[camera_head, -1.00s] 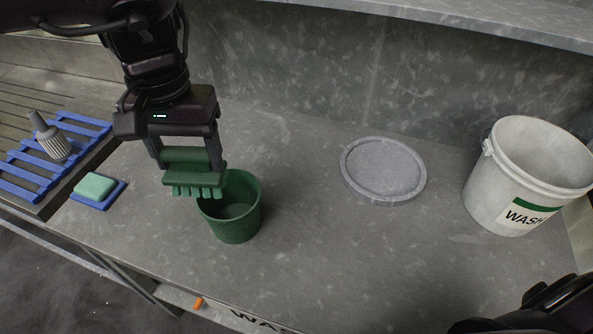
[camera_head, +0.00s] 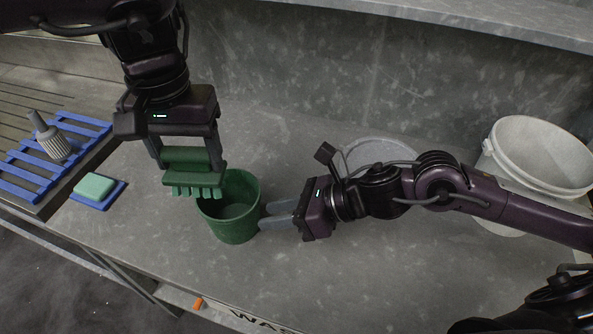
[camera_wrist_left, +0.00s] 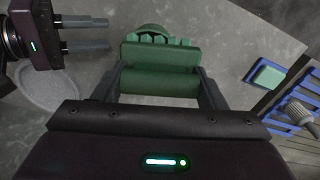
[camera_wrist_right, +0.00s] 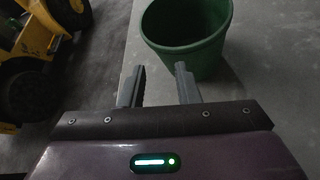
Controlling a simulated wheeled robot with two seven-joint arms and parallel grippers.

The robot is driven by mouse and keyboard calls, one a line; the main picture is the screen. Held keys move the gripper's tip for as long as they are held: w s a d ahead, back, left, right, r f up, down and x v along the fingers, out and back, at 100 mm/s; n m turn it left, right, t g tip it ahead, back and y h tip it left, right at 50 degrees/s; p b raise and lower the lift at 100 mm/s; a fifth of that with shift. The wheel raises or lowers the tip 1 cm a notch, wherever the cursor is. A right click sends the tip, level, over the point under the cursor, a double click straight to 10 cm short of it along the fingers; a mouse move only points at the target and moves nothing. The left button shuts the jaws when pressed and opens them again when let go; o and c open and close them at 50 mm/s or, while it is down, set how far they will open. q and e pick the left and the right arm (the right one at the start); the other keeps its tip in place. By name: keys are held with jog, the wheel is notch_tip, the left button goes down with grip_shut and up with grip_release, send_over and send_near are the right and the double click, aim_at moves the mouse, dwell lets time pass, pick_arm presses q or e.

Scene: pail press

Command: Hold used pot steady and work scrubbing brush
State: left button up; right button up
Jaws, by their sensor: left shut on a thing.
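The used pot is a green, open-topped pot (camera_head: 236,222) standing upright on the grey counter. It also shows at the top of the right wrist view (camera_wrist_right: 195,50). My left gripper (camera_head: 190,165) is shut on the green scrubbing brush (camera_head: 193,180), bristles down, at the pot's upper left rim. The brush also shows in the left wrist view (camera_wrist_left: 160,66). My right gripper (camera_head: 272,214) is open and empty, its two grey fingers pointing at the pot's right side. In the right wrist view the fingers are apart, just short of the pot wall or close to it; contact cannot be told.
A white bucket (camera_head: 540,160) stands at the right, partly behind my right arm. A round grey disc (camera_head: 375,152) lies behind that arm. A green sponge (camera_head: 94,186) on a blue tray and a blue rack (camera_head: 85,130) with a ribbed shaker-like item (camera_head: 50,140) are at the left.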

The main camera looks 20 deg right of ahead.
aim_at(245, 173)
jog(key=w+d+r+m+t, duration=0.1)
jog(key=w+d+r+t, duration=0.25)
jog(key=w+d, duration=0.2)
jog(key=shift+h, duration=0.3)
jog(key=x, duration=1.2)
jog(key=shift+w+a+f, duration=0.1)
jog(key=shift+f, duration=0.3)
jog(key=shift+c, duration=0.2)
grip_shut()
jog(key=shift+f, duration=0.15)
